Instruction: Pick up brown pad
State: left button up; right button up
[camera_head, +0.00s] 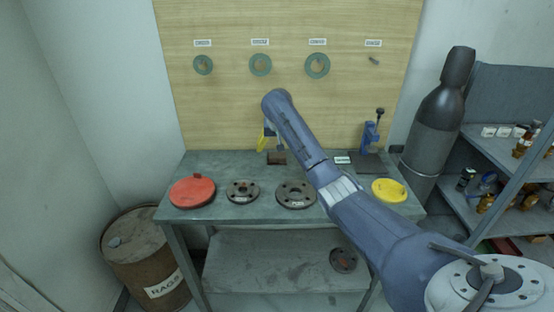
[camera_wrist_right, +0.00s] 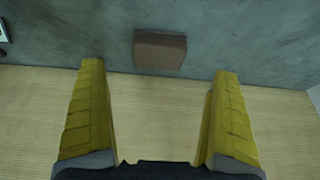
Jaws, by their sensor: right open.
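The brown pad (camera_head: 277,158) is a small block on the grey workbench (camera_head: 222,161), near its back edge by the wooden board. In the right wrist view the brown pad (camera_wrist_right: 160,51) lies ahead of the fingertips, roughly centred between them. My right gripper (camera_head: 265,139), with yellow fingers, is just above and slightly left of the pad in the head view. In the wrist view its two fingers (camera_wrist_right: 158,69) are wide apart with nothing between them. My right arm hides part of the bench. My left gripper is not in view.
On the bench are a red disc (camera_head: 192,191), two dark flanges (camera_head: 242,191), (camera_head: 295,194), a yellow disc (camera_head: 389,190) and a blue tool on a dark base (camera_head: 370,137). Green rings (camera_head: 260,64) hang on the board. A rusty barrel (camera_head: 148,258) stands left.

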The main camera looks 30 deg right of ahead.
aim_at(277, 155)
jog(key=shift+x, duration=3.45)
jog(key=shift+s, duration=0.1)
jog(key=c, duration=1.3)
